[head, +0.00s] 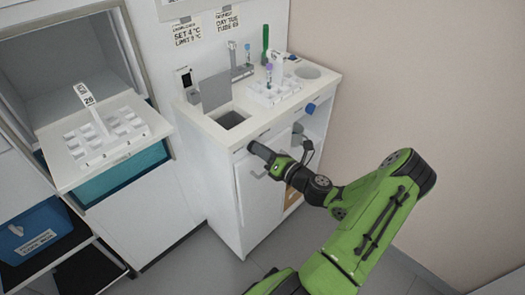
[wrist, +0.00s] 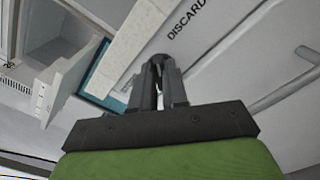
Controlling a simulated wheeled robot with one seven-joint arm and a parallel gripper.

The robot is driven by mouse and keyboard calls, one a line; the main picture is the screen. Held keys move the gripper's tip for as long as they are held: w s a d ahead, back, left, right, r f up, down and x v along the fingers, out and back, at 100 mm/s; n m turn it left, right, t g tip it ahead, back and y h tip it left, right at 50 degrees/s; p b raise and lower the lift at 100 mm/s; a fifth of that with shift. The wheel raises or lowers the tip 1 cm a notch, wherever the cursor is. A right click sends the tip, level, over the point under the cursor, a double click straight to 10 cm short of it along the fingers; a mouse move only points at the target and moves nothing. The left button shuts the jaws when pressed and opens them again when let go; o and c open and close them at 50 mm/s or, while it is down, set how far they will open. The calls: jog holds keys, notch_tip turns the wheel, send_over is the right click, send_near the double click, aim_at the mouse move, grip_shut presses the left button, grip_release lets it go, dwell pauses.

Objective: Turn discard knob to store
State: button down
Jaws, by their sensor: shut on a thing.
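My gripper (head: 254,149) is at the upper front of the white sink cabinet, below the counter edge. In the wrist view its two grey fingers (wrist: 159,70) are close together around a small dark rounded knob (wrist: 158,58), the discard knob. The fingers hide most of it, and its pointing direction cannot be read. The black label DISCARD (wrist: 187,20) is on the white panel just beside it. No store label can be read.
The counter (head: 208,122) bears a sink (head: 231,119) and a white tube rack (head: 262,97). A cabinet handle (wrist: 307,54) is near my gripper. An open chamber with a white tray (head: 74,155) stands at left.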

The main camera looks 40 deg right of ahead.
jog(key=shift+a+n+p, duration=0.2)
jog(key=shift+n+p, duration=0.4)
jog(key=shift+n, duration=3.3)
jog(key=shift+a+n+p, duration=0.2)
jog(key=shift+n+p, duration=0.4)
jog(key=shift+n, duration=3.3)
jog(key=shift+f+n, duration=0.1)
jog(key=shift+n, duration=0.2)
jog(key=c, duration=1.1)
grip_release()
jog(key=shift+c, duration=0.2)
jog(key=s+p, duration=0.2)
jog(key=s, duration=1.3)
jog(key=shift+s+d, duration=0.2)
jog(key=shift+s, duration=0.2)
